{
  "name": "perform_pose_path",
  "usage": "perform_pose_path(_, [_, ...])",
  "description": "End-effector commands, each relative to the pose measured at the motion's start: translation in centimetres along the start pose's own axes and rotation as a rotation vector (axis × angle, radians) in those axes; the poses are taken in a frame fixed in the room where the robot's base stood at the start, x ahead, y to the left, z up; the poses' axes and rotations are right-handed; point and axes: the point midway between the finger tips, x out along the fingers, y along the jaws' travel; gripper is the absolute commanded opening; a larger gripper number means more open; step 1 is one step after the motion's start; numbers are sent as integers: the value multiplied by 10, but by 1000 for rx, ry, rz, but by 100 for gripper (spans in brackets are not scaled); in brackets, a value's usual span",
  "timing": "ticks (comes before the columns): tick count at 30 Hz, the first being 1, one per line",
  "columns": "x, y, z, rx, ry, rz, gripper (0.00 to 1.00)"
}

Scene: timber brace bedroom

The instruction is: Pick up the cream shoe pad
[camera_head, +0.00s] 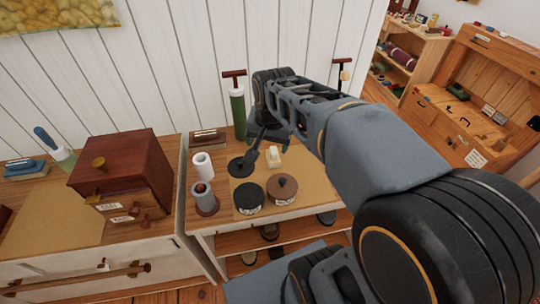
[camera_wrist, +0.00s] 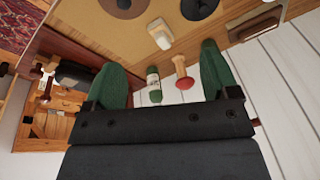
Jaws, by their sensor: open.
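The cream shoe pad (camera_head: 273,155) appears as a small pale block on the tan mat (camera_head: 312,180) of the middle bench in the head view. In the wrist view a cream block (camera_wrist: 160,34) lies near the mat's edge, beyond the fingertips. My gripper (camera_wrist: 160,62) is open and empty, with its green fingers spread apart. The cream block appears between the finger directions, with no contact visible. In the head view my arm hides part of the bench beside the pad.
A black tin (camera_head: 248,197) and a brown lidded tin (camera_head: 283,189) stand in front of the pad. A white roll (camera_head: 202,165) and a grey bottle (camera_head: 205,198) stand left. A green cylinder (camera_head: 238,113) stands near the wall. A wooden drawer box (camera_head: 122,170) is further left.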

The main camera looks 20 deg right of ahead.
Motion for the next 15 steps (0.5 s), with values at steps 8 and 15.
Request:
perform_pose_path(8, [65,-9,-97,757,-86,127,83])
perform_pose_path(15, [101,-7,-138,1125,-100,204,83])
